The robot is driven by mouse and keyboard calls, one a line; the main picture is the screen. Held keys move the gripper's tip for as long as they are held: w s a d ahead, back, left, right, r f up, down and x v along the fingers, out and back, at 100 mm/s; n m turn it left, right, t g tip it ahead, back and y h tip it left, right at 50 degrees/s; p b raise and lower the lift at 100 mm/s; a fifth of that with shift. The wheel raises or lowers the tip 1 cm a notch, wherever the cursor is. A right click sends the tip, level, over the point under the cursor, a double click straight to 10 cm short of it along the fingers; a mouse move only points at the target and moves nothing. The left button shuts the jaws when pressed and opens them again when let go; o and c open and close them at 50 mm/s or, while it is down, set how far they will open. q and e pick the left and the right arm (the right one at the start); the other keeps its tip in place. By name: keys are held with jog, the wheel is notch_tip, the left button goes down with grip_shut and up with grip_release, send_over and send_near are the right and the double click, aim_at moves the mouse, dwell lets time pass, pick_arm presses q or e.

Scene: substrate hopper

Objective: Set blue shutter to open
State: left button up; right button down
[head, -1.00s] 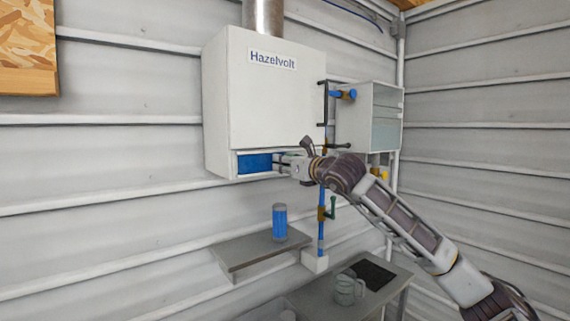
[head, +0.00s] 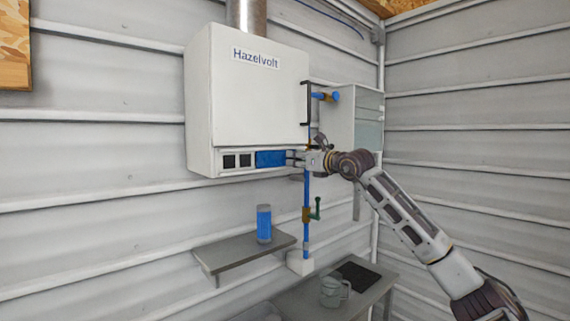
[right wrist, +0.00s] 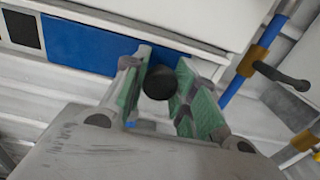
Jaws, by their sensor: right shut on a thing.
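The blue shutter (head: 270,158) is a flat panel in the slot along the bottom front of the white Hazelvolt box (head: 250,100). It covers the right part of the slot, and dark square openings (head: 229,161) show uncovered to its left. The shutter also shows in the right wrist view (right wrist: 80,45), with a dark opening (right wrist: 20,28) at its left. My right gripper (head: 292,158) is at the shutter's right end. In the right wrist view its pads are closed on a dark round knob (right wrist: 158,82) in front of the blue panel. My left gripper is out of view.
A shelf (head: 240,254) holds a blue container (head: 264,223). A mug (head: 334,290) stands on the table below. A grey cabinet (head: 368,120) hangs at the right.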

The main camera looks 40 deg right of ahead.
jog(key=d, duration=0.3)
jog(key=shift+d+r, duration=0.1)
jog(key=shift+d, duration=0.3)
jog(key=c, duration=1.3)
grip_release()
jog(key=shift+w, duration=0.1)
jog(key=shift+c, duration=0.2)
jog(key=shift+o, duration=1.3)
jog(key=shift+d, duration=0.2)
jog(key=shift+a, duration=0.15)
